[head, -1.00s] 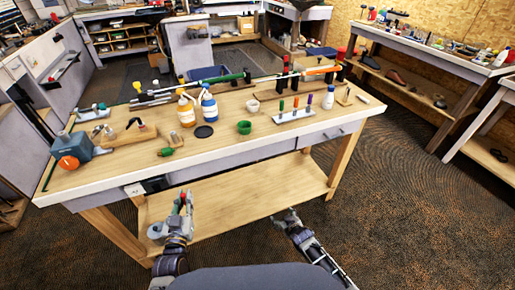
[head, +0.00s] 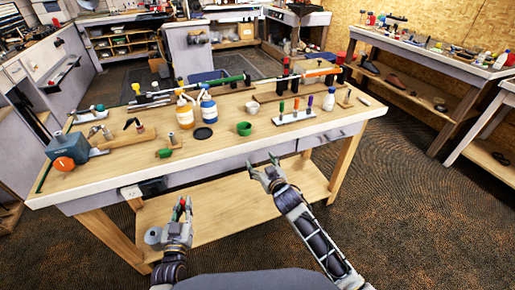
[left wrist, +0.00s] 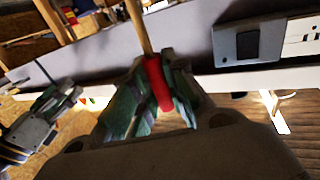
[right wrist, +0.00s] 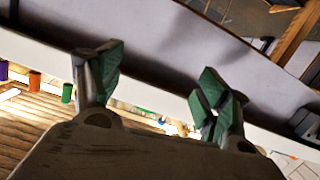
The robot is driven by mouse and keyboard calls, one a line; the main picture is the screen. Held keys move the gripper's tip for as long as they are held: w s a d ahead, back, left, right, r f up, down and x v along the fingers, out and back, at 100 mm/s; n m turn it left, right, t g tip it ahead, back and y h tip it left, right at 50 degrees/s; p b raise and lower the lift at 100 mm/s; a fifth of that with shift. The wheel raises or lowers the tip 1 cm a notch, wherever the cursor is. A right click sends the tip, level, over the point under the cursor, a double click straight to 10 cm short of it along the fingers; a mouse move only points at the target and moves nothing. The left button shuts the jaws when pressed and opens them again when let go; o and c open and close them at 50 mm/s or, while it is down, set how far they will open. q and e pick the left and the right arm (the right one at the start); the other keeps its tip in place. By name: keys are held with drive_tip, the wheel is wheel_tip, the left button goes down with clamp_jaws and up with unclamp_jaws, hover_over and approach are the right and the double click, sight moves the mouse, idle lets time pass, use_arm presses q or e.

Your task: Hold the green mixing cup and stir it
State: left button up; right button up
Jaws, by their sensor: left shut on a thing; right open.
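The green mixing cup (head: 244,128) stands upright on the workbench, near its front edge. My left gripper (head: 181,212) is low in front of the bench. It is shut on a red-handled stick (left wrist: 158,85) with a thin wooden shaft, seen clearly in the left wrist view. My right gripper (head: 263,166) is open and empty in front of the bench's front edge, below and slightly right of the cup. Its spread fingers also show in the right wrist view (right wrist: 162,75). I cannot make out the green cup in either wrist view.
A white cup (head: 252,107), a dark disc (head: 203,133), a blue bottle (head: 209,108) and a yellow-topped bottle (head: 185,113) stand around the green cup. A rack (head: 296,117) with coloured upright pieces is to its right. The bench front (head: 220,162) lies between my grippers and the cup.

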use_arm(q)
drive_tip(key=shift+f, duration=0.1)
use_arm(e)
drive_tip(key=m+t, duration=0.2)
approach(246, 135)
drive_tip(key=r, duration=0.1)
drive_tip(key=s+d+r, duration=0.1)
drive_tip(key=r, duration=0.1)
drive_tip(key=shift+s+y, duration=0.2)
drive_tip(key=shift+y, duration=0.1)
use_arm(q)
drive_tip(key=shift+w, duration=0.1)
drive_tip(key=w+d+r+m+g+h, duration=0.1)
drive_tip(key=w+d+r+m+h, duration=0.2)
drive_tip(key=w+d+r+h, duration=0.5)
drive_tip(key=w+d+r+m+g+h, duration=0.2)
drive_tip(key=w+d+r+m, duration=0.3)
drive_tip(key=d+r, duration=0.6)
drive_tip(key=w+r+g+h, duration=0.2)
drive_tip(key=w+r, duration=0.3)
drive_tip(key=w, duration=0.3)
drive_tip(key=w+d+r+m+g+h, duration=0.1)
drive_tip(key=w+r+m+g+h, duration=0.1)
drive_tip(key=r, duration=0.4)
drive_tip(key=w+d+r+m+g+h, duration=0.1)
drive_tip(key=w+r+m+g+h, duration=0.1)
drive_tip(key=r, duration=0.4)
drive_tip(key=shift+w+d+m+g, duration=0.3)
drive_tip(key=shift+w+d+g, duration=0.1)
drive_tip(key=shift+w, duration=0.35)
